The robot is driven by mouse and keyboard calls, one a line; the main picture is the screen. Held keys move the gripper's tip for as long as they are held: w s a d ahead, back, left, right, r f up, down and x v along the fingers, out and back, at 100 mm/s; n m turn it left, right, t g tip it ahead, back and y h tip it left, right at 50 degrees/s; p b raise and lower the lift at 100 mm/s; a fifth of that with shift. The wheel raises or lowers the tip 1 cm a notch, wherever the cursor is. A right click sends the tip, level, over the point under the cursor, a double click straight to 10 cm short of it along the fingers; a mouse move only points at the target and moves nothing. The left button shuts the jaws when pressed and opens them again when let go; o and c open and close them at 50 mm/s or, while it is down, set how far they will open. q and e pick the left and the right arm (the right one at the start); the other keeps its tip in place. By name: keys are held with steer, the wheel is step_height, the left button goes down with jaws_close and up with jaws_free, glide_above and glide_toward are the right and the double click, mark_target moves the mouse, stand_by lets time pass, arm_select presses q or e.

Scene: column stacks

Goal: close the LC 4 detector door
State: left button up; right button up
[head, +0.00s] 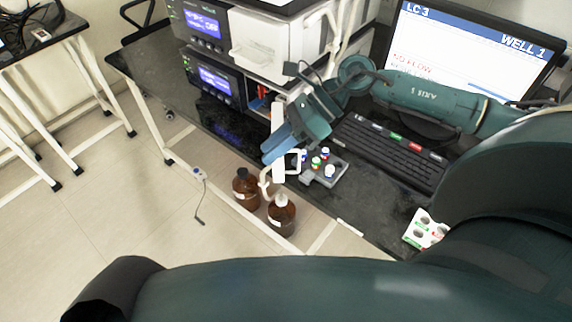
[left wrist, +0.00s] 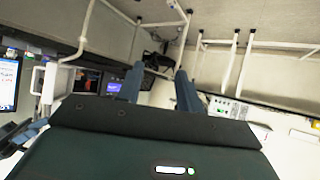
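The instrument stack has an upper unit (head: 205,22) and a lower unit (head: 214,82), each with a lit blue display. The upper unit's white front panel (head: 262,45) is shut. The lower unit's bay (head: 258,92) is exposed, and a white door (head: 278,168) stands swung out from it, seen nearly edge-on, with a white looped handle (head: 294,162). No LC 4 label is readable. My right gripper (head: 278,150) has its blue fingers across the door beside the handle; contact and finger gap are unclear. My left gripper (left wrist: 158,84) is open and empty in the left wrist view.
Brown bottles (head: 281,214) stand below the bench edge. A small vial tray (head: 327,170), keyboard (head: 392,152) and monitor (head: 470,50) reading LC-3 occupy the dark bench. A colored card (head: 424,230) lies near my arm. Floor at left is mostly clear.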

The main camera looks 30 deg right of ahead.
mark_target(299, 169)
steer(key=w+d+n+h, duration=0.1)
steer(key=d+n+h, duration=0.2)
steer(key=d+h, duration=0.65)
steer(key=f+y, duration=0.1)
steer(key=f, duration=0.3)
steer(key=w+a+f+y, duration=0.1)
steer(key=f, duration=0.3)
steer(key=a+f+y+p, duration=0.1)
steer(key=f, duration=0.3)
steer(key=shift+w+a, duration=0.2)
steer(key=shift+w, duration=0.2)
jaws_close()
